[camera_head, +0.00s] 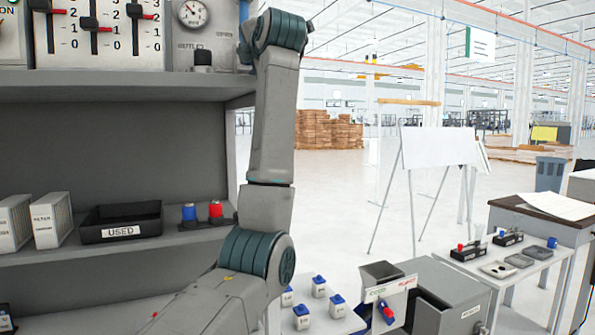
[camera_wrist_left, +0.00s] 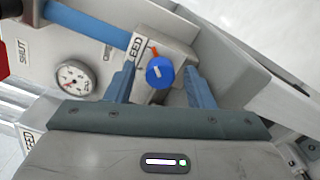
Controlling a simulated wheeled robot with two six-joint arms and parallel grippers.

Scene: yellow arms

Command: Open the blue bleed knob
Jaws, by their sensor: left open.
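The blue bleed knob (camera_wrist_left: 160,72) is round with a white mark. It sits on a pale block, with a partly hidden label ending in "EED" beside it. My left gripper (camera_wrist_left: 163,82) is open, with one blue-grey finger on each side of the knob. A gap shows between the knob and each finger; I cannot tell how near the fingertips are in depth. In the head view neither gripper shows, and I cannot make out the bleed knob there.
A gauge (camera_wrist_left: 75,78), a blue pipe (camera_wrist_left: 90,22) and a red part (camera_wrist_left: 3,60) are near the knob. In the head view, a grey shelf unit (camera_head: 115,135) holds a black "USED" tray (camera_head: 120,233), a blue-topped piece (camera_head: 189,213) and a red-topped piece (camera_head: 215,211).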

